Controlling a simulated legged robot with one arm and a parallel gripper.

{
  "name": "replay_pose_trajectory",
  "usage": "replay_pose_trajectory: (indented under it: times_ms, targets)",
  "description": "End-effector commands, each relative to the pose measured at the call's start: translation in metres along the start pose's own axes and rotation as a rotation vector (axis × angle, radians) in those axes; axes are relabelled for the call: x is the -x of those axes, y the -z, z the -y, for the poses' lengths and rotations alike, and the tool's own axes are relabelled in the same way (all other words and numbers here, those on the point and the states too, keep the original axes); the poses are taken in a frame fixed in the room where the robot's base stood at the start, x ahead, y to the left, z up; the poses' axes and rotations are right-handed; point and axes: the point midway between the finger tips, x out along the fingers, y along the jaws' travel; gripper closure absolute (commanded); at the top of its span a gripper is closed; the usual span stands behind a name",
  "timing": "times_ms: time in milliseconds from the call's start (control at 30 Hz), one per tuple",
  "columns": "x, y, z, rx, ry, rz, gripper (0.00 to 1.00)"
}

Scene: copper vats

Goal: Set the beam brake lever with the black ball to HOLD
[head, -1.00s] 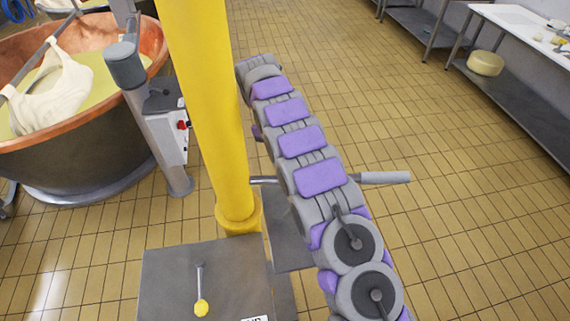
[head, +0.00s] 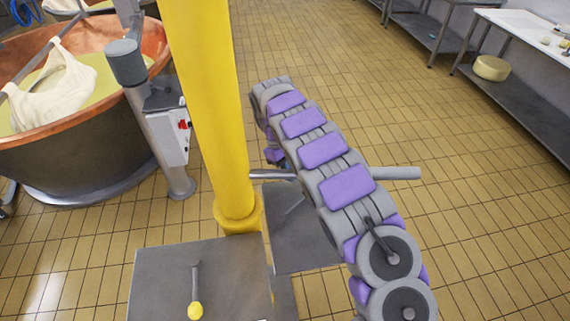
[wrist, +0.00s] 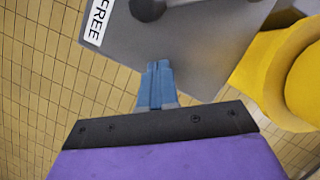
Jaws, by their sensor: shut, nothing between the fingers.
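The black ball (wrist: 148,8) of the beam brake lever shows at the top edge of the wrist view, cut off by the frame. It sits over a grey plate (wrist: 190,55) with a white FREE label (wrist: 100,20) to its left. No HOLD label is in view. My gripper (wrist: 156,68) has its blue fingers together and empty. Its tips appear below the ball in the picture, apart from it, over the plate. In the head view my arm hides most of the gripper and the ball; a grey plate (head: 290,250) with a thin rod shows beside the arm.
A yellow column (head: 205,110) stands left of my arm. A grey box (head: 165,270) with a yellow-ball lever (head: 195,310) is in front of it. A bar with a grey grip (head: 395,173) sticks out right. A copper vat (head: 80,140) stands left. Tiled floor is clear right.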

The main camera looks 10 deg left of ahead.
Motion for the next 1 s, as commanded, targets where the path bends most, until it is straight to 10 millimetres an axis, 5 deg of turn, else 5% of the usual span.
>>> replay_pose_trajectory:
  times_ms: [500,1000]
  targets:
    - [-0.012,-0.033,0.0,-0.001,-0.003,-0.002,1.0]
    - [-0.013,-0.036,0.0,-0.001,0.0,-0.003,1.0]
